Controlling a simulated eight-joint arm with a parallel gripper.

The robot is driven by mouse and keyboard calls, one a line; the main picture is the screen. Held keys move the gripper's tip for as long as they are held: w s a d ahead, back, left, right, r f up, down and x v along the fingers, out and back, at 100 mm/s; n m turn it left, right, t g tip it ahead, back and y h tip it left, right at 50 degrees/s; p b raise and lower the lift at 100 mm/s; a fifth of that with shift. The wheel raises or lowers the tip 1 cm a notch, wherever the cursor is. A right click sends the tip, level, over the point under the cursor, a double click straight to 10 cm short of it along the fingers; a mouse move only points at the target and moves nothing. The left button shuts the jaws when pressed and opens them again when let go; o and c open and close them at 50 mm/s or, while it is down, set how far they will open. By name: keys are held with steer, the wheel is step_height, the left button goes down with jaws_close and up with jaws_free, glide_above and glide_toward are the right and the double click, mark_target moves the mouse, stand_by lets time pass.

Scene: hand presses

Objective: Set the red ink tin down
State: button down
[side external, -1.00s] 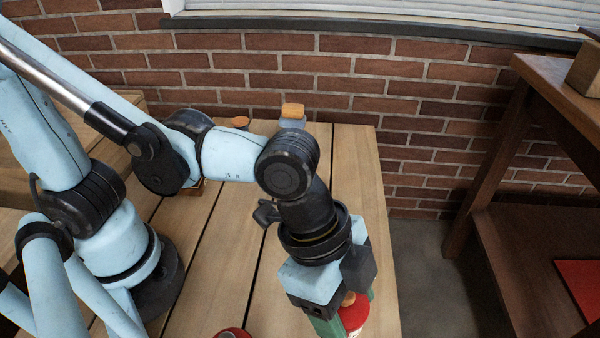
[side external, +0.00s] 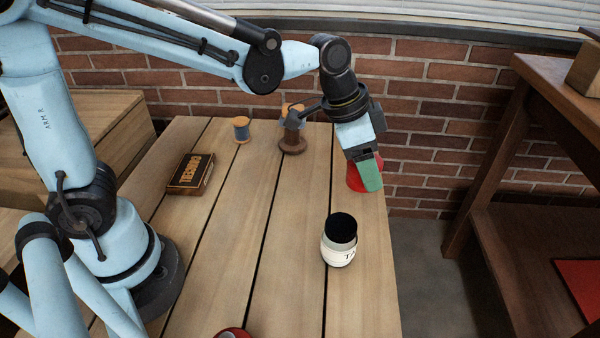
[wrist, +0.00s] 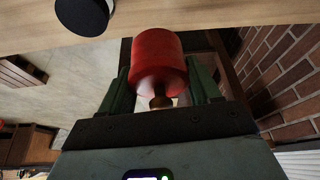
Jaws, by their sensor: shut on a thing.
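My gripper (side external: 367,180), with green fingers, is at the right edge of the wooden table. It is shut on the red ink tin (side external: 353,177), which is partly hidden behind a finger in the side view. In the wrist view the tin (wrist: 158,58) is a red cylinder with a small brown knob, between the two fingers. Floor shows beyond it there, beside the table edge. I cannot tell exactly how high the tin is above the table.
A white jar with a black lid (side external: 340,242) stands on the table (side external: 285,250) in front. A dark box (side external: 190,174), a blue spool (side external: 241,130) and a brown spool (side external: 292,142) stand farther back. A red object (side external: 233,333) is cut off at the bottom. Mid-table is clear.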

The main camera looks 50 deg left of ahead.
steer(key=shift+n, duration=0.4)
steer(key=w+a+f, duration=0.2)
steer(key=a, duration=0.2)
steer(key=w+a+f, duration=0.2)
steer(key=w+a, duration=0.1)
steer(key=a, duration=0.1)
steer(key=w+a+f, duration=0.3)
steer(key=a, duration=0.1)
steer(key=shift+a, duration=0.2)
steer(key=shift+f, duration=2)
steer(key=shift+c, duration=1.1)
jaws_free()
steer(key=shift+f, duration=0.15)
